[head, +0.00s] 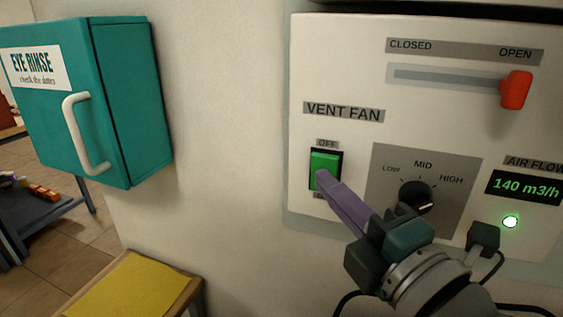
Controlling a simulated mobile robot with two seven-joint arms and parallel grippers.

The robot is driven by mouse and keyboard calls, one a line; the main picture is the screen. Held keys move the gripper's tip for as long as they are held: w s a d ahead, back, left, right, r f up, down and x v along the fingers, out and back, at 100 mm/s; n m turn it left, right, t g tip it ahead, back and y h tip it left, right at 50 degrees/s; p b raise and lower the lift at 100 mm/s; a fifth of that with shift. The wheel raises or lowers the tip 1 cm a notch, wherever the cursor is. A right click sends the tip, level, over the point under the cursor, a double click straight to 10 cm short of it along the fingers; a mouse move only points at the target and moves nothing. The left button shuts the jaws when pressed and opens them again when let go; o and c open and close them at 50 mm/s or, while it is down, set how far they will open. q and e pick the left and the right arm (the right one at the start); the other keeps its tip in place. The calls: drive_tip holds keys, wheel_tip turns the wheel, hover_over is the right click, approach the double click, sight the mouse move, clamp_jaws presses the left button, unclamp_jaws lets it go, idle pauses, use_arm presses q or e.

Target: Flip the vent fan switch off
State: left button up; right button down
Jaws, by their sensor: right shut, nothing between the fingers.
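The vent fan switch (325,161) is a green rocker in a black frame on the white panel (450,122), below the VENT FAN label (344,112). The OFF label (327,143) sits just above it, and the label below it is mostly hidden by my gripper. My right gripper (322,177) is shut and empty. Its long purple fingers point up and left, with the tips over the lower part of the rocker. I cannot tell whether they touch it. My left gripper is not in view.
Right of the switch is a LOW-MID-HIGH knob (416,194), partly behind my gripper. The air flow display (523,187) reads 140 m3/h, above a lit lamp (510,222). A red slider handle (515,90) stands at OPEN. A teal eye rinse cabinet (138,100) juts out left.

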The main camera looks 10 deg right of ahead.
drive_tip(key=shift+w+d, duration=0.45)
drive_tip(key=shift+w, duration=0.15)
drive_tip(key=shift+w+d+r+p, duration=0.15)
drive_tip(key=shift+r+p, duration=0.35)
drive_tip(key=shift+p, duration=0.5)
drive_tip(key=shift+f+g+b, duration=0.3)
drive_tip(key=shift+f, duration=0.05)
drive_tip(key=shift+r, duration=0.1)
